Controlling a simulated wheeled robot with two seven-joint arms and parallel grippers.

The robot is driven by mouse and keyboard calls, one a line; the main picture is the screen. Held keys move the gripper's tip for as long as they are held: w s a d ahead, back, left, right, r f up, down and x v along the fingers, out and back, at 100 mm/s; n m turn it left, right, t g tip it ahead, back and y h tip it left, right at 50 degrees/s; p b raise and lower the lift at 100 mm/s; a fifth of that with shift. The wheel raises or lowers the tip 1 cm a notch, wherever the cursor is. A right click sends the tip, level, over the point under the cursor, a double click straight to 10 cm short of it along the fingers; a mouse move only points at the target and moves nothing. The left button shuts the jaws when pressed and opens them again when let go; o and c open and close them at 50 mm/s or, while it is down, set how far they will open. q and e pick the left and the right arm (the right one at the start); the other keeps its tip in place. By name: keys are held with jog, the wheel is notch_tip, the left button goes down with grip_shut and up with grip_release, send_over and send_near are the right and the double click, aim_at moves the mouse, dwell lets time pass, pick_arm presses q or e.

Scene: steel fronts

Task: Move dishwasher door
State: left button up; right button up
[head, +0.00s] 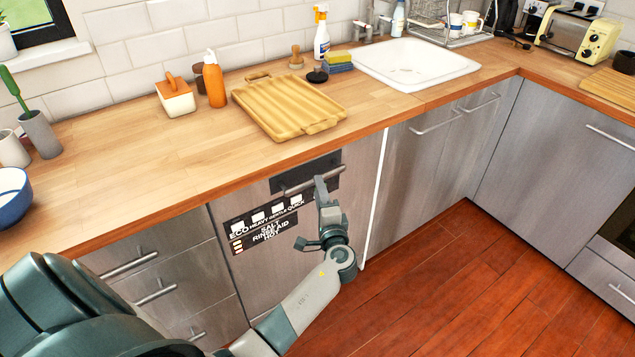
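The dishwasher door (280,275) is a brushed steel front under the wooden counter. It looks upright and about in line with the neighbouring fronts. It has a dark recess with a bar handle (298,187) near its top and a black label panel (263,230) with white words. My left gripper (321,183) is at the right part of this handle, its fingers over or against the bar. The fingers are small and seen from behind, so I cannot tell whether they close around it. My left forearm covers the lower right of the door. My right gripper is out of view.
Steel drawers (160,285) stand left of the door, and a steel cabinet (420,185) stands to its right beyond a white vertical strip (374,200). The counter above holds a wooden tray (288,104). The red wooden floor (450,290) at right is clear.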

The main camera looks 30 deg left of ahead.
pick_arm(q)
jog(key=shift+x, duration=1.55)
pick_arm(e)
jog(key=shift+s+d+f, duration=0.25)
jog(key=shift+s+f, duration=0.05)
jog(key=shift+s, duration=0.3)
pick_arm(q)
jog(key=shift+c, duration=0.7)
